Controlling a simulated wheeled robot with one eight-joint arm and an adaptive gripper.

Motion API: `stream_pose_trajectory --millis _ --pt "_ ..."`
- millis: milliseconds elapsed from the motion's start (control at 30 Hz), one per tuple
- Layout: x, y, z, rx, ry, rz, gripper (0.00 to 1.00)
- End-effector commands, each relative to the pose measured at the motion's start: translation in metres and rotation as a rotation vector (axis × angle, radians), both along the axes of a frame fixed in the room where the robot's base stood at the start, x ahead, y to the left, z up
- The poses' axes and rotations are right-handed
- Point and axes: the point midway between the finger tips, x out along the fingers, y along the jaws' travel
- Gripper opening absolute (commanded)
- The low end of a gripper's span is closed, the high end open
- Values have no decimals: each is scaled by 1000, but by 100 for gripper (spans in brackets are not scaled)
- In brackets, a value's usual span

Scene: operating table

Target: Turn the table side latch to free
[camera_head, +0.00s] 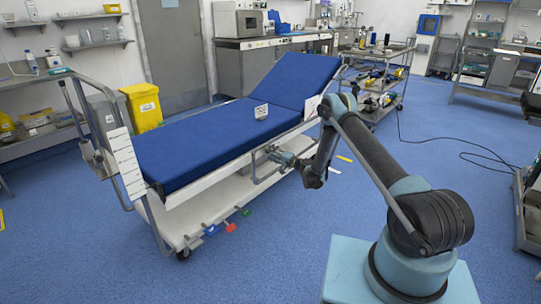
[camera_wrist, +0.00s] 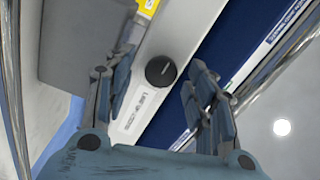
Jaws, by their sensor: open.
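The operating table (camera_head: 195,150) has a blue top and a pale side frame. In the wrist view a round black knob (camera_wrist: 160,70) with a light pointer line sits on a pale side plate (camera_wrist: 137,108), which I take for the side latch. Small lettering runs along the plate below the knob, too small to read surely. My gripper (camera_wrist: 150,82) is open, with one finger on each side of the knob and no clear contact visible. In the head view my gripper (camera_head: 281,157) is at the table's near side rail; the knob is not discernible there.
A metal side rail (camera_head: 262,172) runs close around my gripper. Coloured pedals (camera_head: 230,227) stick out low at the table's base. A yellow bin (camera_head: 144,106) stands behind the table, and a cart (camera_head: 378,80) stands at its far end. The blue floor at the front is clear.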

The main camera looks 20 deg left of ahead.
Motion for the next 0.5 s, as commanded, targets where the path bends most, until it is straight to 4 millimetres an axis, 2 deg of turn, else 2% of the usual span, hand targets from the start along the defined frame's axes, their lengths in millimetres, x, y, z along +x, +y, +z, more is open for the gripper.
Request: stream_pose_trajectory --millis 300,500 --pt "-19 -43 -1 -1 0 0 51" --pt "-25 -54 -1 -1 0 3 51"
